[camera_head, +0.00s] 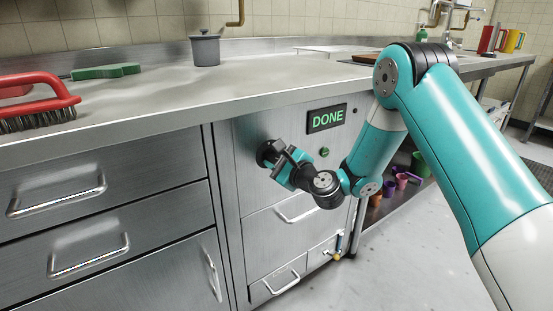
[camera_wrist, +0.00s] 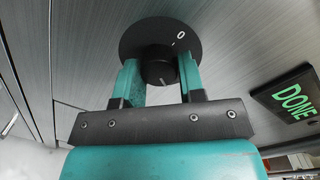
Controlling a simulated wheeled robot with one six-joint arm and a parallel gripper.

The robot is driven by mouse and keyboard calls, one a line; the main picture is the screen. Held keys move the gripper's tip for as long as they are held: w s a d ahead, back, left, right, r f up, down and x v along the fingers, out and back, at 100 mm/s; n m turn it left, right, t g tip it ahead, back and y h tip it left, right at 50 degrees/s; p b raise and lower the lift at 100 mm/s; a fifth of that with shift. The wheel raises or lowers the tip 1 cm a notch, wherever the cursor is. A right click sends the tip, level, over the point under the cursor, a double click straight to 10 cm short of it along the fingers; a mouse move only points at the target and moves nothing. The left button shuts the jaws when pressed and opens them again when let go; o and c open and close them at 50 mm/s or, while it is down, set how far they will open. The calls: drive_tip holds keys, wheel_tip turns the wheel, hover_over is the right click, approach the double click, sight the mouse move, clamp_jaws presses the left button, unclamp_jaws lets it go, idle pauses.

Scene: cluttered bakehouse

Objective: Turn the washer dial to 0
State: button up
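The washer dial (camera_wrist: 157,66) is a dark round knob on a black round plate (camera_wrist: 135,38) on the metal front. A white 0 and a small tick are on the plate, up and right of the knob. A faint light mark shows on the knob's near side, but its exact pointing is unclear. My gripper (camera_wrist: 160,72) has one finger on each side of the knob, both seeming to touch it. In the head view, my gripper (camera_head: 276,161) is at the washer front and mostly hides the dial plate (camera_head: 265,151). The display (camera_head: 326,118) reads DONE in green.
A green round button (camera_head: 324,152) is below the display. Metal drawers (camera_head: 95,185) are on the left. The counter (camera_head: 200,92) above holds a red brush (camera_head: 38,98), a green block (camera_head: 105,72) and a grey pot (camera_head: 205,50).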

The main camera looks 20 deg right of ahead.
drive_tip(key=shift+n, duration=0.4)
drive_tip(key=n+b, duration=0.1)
drive_tip(key=n, duration=0.1)
drive_tip(key=shift+n, duration=0.3)
drive_tip(key=n+b, duration=0.1)
drive_tip(key=n, duration=0.2)
drive_tip(key=shift+f+n, duration=0.1)
drive_tip(key=shift+n, duration=0.2)
drive_tip(key=n+b, duration=0.1)
drive_tip(key=n, duration=0.2)
drive_tip(key=n+b, duration=0.2)
drive_tip(key=n, duration=0.2)
drive_tip(key=shift+s+h, duration=0.1)
drive_tip(key=shift+h, duration=0.3)
drive_tip(key=n+b, duration=0.3)
drive_tip(key=n, duration=0.2)
drive_tip(key=shift+h, duration=0.3)
drive_tip(key=shift+n+b, duration=1.4)
drive_tip(key=shift+n, duration=0.5)
drive_tip(key=shift+r, duration=0.2)
